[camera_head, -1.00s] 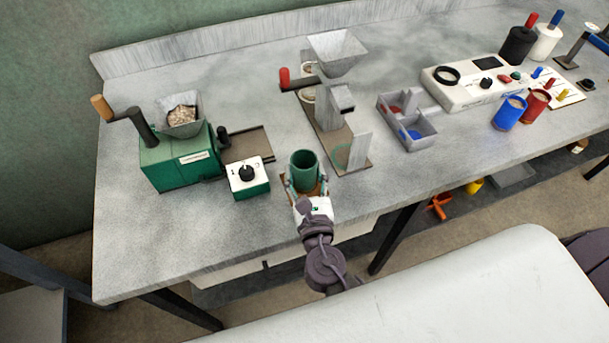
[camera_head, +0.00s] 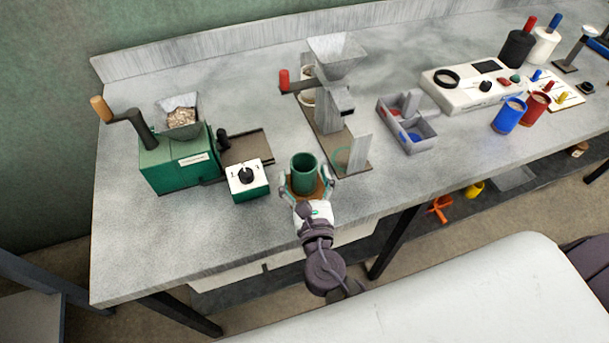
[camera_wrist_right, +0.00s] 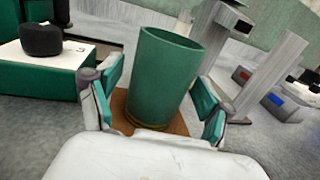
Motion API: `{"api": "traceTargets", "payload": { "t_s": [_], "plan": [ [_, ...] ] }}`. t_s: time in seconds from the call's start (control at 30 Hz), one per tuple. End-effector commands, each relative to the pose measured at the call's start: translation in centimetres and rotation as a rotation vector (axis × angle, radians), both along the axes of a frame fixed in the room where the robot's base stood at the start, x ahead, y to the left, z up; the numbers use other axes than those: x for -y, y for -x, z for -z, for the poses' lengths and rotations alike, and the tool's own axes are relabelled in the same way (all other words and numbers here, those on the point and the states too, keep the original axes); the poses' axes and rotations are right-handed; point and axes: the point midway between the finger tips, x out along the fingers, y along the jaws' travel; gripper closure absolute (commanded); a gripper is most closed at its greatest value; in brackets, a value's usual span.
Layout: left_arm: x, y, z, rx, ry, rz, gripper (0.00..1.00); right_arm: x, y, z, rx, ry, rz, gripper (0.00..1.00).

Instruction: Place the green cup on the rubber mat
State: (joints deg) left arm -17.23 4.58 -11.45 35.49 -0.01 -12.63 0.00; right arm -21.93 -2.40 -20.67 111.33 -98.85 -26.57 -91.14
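The green cup (camera_head: 304,172) stands upright on the small brown rubber mat (camera_head: 318,190) near the front edge of the table. In the right wrist view the cup (camera_wrist_right: 160,80) has its base within the mat (camera_wrist_right: 118,108). My right gripper (camera_head: 307,179) is open, with one finger on each side of the cup. In the right wrist view a gap shows between each teal finger pad of the gripper (camera_wrist_right: 160,98) and the cup wall. My left gripper is out of view.
A green grinder (camera_head: 178,160) and a small box with a black knob (camera_head: 248,182) stand left of the cup. A metal dispenser (camera_head: 335,110) is behind right. A grey divided tray (camera_head: 408,125) and blue cup (camera_head: 509,114) are farther right. The front left tabletop is clear.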

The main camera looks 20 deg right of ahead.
Motion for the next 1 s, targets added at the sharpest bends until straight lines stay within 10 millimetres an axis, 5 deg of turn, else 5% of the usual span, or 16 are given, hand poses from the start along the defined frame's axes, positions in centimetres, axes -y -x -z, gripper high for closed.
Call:
{"api": "traceTargets", "payload": {
  "t_s": [0.03,0.17,0.4,0.8,1.0],
  "plan": [
    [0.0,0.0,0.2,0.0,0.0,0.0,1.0,-0.1,0.4,1.8,-0.032,-0.001,-0.004,0.19],
    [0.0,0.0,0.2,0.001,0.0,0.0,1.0,-0.1,0.4,1.8,-0.032,-0.002,-0.004,0.19],
    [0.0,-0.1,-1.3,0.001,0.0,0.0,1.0,-0.1,0.4,0.0,-0.032,-0.005,-0.002,0.19],
    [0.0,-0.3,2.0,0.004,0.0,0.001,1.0,-1.4,9.0,0.5,-0.028,0.002,-0.005,0.19],
    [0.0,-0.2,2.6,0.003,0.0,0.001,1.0,-1.7,11.5,0.2,-0.024,0.003,-0.005,0.19]
  ]
}}
